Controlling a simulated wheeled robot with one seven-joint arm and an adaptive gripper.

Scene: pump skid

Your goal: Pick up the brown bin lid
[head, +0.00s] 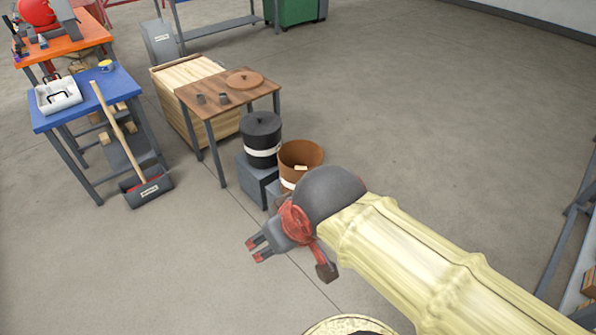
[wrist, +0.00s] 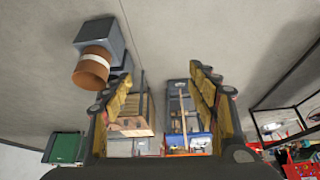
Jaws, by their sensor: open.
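The brown bin lid (head: 244,80) is a flat round disc with a small knob on top. In the head view it lies on the small wooden table (head: 183,92), near the back right of its top. My gripper (head: 257,249) is open and empty, in the air in front of the bins, well away from the lid. In the wrist view the fingers (wrist: 160,105) are spread apart. I cannot make out the lid there.
A black lidded bin (head: 261,139) on a grey block is next to the brown bin. A wooden crate (head: 190,75) is behind the table.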

